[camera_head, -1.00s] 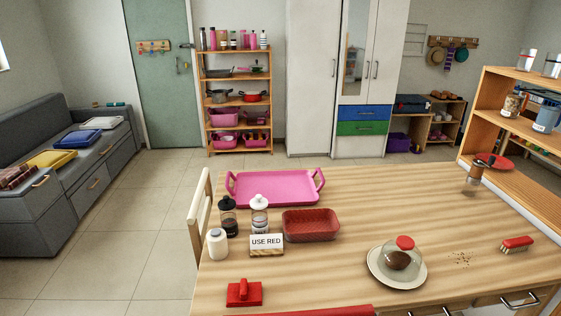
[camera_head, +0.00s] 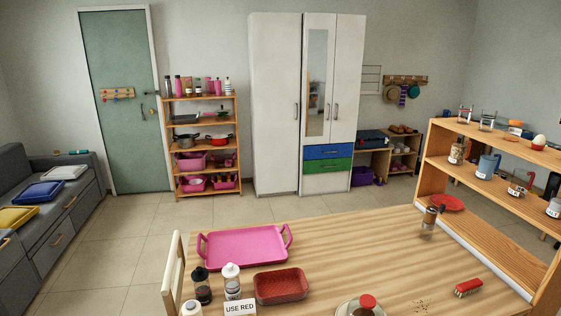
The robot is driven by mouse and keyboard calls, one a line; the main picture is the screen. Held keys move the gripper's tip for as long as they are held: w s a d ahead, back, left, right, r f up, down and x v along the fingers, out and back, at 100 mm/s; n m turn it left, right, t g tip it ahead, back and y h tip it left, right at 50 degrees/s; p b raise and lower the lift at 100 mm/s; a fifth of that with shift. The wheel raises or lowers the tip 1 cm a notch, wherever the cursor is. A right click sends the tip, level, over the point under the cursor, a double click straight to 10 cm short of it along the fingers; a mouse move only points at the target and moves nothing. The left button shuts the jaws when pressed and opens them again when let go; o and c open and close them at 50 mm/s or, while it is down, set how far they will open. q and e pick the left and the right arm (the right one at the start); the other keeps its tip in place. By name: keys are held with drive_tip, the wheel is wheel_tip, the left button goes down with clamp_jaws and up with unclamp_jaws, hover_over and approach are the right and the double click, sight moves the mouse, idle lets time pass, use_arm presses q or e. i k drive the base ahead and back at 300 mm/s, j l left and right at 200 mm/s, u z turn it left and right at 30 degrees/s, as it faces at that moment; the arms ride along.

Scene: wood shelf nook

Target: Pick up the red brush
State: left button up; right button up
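The red brush (camera_head: 468,287) lies on the right part of the wooden table (camera_head: 365,245), red back up with pale bristles below. A small patch of brown crumbs (camera_head: 421,306) is on the table to its left. Neither of my grippers shows in the head view, so I cannot see their state.
A pink tray (camera_head: 243,248), a red basket (camera_head: 281,286), two bottles and a "USE RED" sign (camera_head: 240,308) stand at the table's left. A red-knobbed glass dome (camera_head: 366,303) is near the front. A brown grinder (camera_head: 431,217) and wooden shelf (camera_head: 480,228) stand right.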

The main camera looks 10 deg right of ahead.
sight(473, 285)
drive_tip(key=z, duration=1.55)
drive_tip(key=u, duration=0.3)
drive_tip(key=i+l+u, duration=0.1)
drive_tip(key=u, duration=0.25)
drive_tip(key=i+l+u, duration=0.1)
drive_tip(key=l+u, duration=0.55)
drive_tip(key=i+l+u, duration=0.1)
drive_tip(key=l, duration=0.55)
drive_tip(key=i+l+u, duration=0.15)
drive_tip(key=l, duration=0.2)
drive_tip(key=i+l, duration=0.45)
